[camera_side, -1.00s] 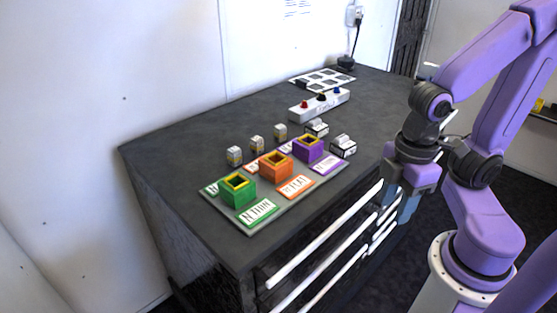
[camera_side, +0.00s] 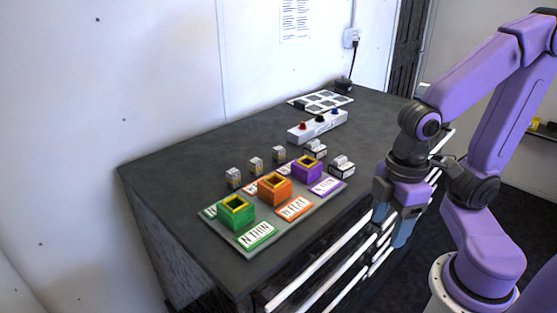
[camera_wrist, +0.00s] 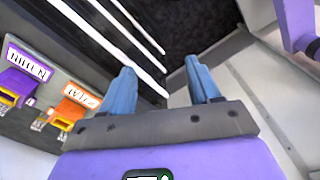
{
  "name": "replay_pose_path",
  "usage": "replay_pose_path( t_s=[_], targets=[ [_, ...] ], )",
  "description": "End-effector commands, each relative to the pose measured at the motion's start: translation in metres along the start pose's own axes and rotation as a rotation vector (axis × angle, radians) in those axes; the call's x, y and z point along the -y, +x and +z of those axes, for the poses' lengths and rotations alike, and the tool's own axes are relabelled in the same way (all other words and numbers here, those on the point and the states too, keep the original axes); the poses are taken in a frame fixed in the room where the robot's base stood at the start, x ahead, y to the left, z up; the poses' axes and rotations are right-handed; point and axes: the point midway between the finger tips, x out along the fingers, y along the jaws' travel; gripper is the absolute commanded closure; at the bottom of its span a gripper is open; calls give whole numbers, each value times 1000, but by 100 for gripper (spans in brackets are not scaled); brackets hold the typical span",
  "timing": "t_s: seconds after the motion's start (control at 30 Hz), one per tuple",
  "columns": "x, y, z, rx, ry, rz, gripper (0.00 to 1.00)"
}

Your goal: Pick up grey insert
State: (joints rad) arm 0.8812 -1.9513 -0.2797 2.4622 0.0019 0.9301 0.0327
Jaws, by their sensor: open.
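Several small greyish pieces stand on the dark bench top in the side view. Three small grey blocks with yellowish faces (camera_side: 256,165) stand in a row behind the coloured boxes. Two larger grey-white blocks with dark bases (camera_side: 342,167) stand at the right of the boxes. I cannot tell which is the grey insert. My gripper (camera_side: 391,225) is open and empty, pointing down in front of the bench's drawer side, apart from all pieces.
Green (camera_side: 236,212), orange (camera_side: 274,188) and purple (camera_side: 307,169) open boxes stand on a grey labelled board (camera_side: 233,243). Behind are a white box with coloured knobs (camera_side: 317,127) and a white gridded panel (camera_side: 321,101). White drawer handles (camera_side: 317,275) jut out near my gripper. The bench's left is clear.

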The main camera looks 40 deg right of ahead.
Motion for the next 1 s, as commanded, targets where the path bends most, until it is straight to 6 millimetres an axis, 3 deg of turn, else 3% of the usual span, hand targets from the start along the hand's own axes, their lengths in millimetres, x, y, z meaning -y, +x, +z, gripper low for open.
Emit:
replay_pose_path(
  t_s=[0.27,0.5,0.77,1.0],
  targets=[
    [-54,-30,-79,2,437,6,38],
    [-126,-51,-137,7,867,13,38],
    [-219,-67,-172,9,1332,19,38],
    [-309,-75,-176,9,1761,26,38]
  ],
)
